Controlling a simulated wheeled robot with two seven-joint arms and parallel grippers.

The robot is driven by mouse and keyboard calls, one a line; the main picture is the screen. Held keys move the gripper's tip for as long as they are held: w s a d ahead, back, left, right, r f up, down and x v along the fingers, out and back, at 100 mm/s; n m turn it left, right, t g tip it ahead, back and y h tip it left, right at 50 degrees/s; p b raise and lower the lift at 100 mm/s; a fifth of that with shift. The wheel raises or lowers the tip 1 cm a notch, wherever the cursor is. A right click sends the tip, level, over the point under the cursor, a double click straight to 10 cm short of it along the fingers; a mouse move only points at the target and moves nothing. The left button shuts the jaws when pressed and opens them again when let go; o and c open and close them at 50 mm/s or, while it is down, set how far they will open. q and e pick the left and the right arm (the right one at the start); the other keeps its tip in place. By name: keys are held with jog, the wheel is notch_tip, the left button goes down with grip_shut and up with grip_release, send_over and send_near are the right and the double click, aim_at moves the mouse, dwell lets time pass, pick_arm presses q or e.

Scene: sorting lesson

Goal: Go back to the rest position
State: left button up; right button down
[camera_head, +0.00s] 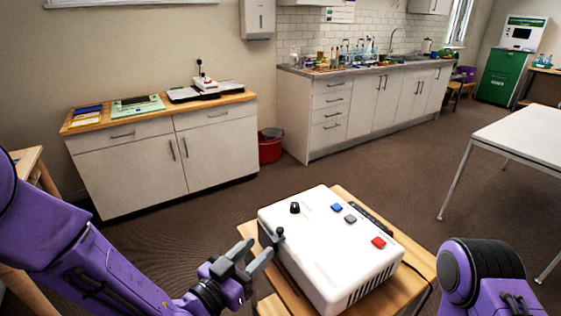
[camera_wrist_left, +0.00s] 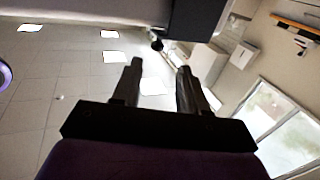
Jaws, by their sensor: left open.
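My left gripper (camera_head: 252,258) is at the lower middle of the head view, at the left side of a white box-shaped device (camera_head: 325,228). Its fingers are apart and nothing is between them. A dark lever with a round knob (camera_head: 274,237) sticks out of the device's left side, right by the fingertips. I cannot tell whether they touch. In the left wrist view the open fingers (camera_wrist_left: 158,75) point up toward the dark lever knob (camera_wrist_left: 157,44). My right arm shows at the lower right of the head view, but its gripper is out of view.
The device stands on a small wooden table (camera_head: 414,258). It has a black knob (camera_head: 295,207) and blue, grey and red buttons. A white table (camera_head: 527,137) stands at the right. A low cabinet (camera_head: 160,160) and a red bin (camera_head: 270,148) are behind. The floor between is clear.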

pick_arm(q)
jog(key=s+a+f+n+g+y, duration=0.25)
jog(key=a+f+n+y, duration=0.35)
jog(key=f, duration=0.4)
jog(key=s+a+f+n+g+y, duration=0.25)
jog(key=a+f+n, duration=0.35)
jog(key=f, duration=0.4)
jog(key=s+a+f+g+y, duration=0.1)
jog(key=s+a+f+g, duration=0.1)
jog(key=s, duration=0.4)
jog(key=s+a+f+g+y, duration=0.1)
jog(key=s+a+f+g, duration=0.1)
jog(key=s+a+f, duration=0.2)
jog(key=s+a+f+g+y, duration=0.2)
jog(key=s+a+f+g, duration=0.1)
jog(key=s+f, duration=0.4)
jog(key=s, duration=0.2)
jog(key=shift+s+a+f+n, duration=0.25)
jog(key=shift+s+f+n, duration=0.05)
jog(key=shift+s+f, duration=0.1)
jog(key=shift+w, duration=0.1)
